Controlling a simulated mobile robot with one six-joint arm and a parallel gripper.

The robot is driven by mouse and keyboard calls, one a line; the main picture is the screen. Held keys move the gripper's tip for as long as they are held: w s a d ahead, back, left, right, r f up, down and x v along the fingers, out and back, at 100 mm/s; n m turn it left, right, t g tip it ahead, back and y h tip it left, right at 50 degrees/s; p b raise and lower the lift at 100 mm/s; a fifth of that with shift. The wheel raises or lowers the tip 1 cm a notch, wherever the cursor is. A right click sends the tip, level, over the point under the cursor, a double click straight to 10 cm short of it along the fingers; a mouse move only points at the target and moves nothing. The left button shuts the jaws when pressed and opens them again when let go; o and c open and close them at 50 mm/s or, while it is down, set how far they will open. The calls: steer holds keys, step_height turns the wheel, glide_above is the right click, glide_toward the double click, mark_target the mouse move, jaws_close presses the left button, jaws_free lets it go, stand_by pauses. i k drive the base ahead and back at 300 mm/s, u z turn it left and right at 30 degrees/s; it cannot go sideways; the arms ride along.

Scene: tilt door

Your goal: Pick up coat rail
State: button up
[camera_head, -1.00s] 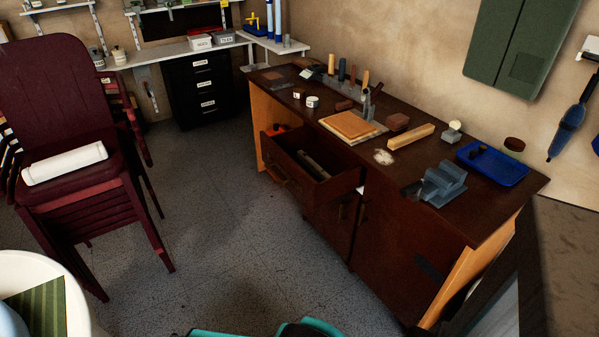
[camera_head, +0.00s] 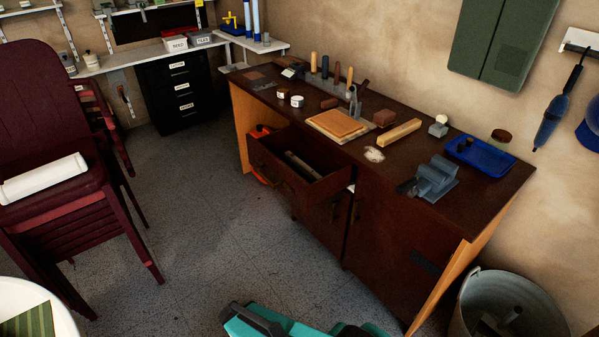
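I cannot pick out a thing that is clearly the coat rail. Teal and dark parts of my own arm or body show at the bottom edge. No gripper fingers can be made out.
A dark brown workbench (camera_head: 290,105) with an open drawer (camera_head: 287,178) and several tools fills the middle. A metal bucket (camera_head: 470,312) stands at its right end. Stacked maroon chairs (camera_head: 50,110) stand at left. The grey floor (camera_head: 190,200) between is clear.

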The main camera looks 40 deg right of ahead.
mark_target(298, 163)
steer(key=z, duration=1)
steer(key=k, duration=0.95)
steer(key=i, duration=0.85)
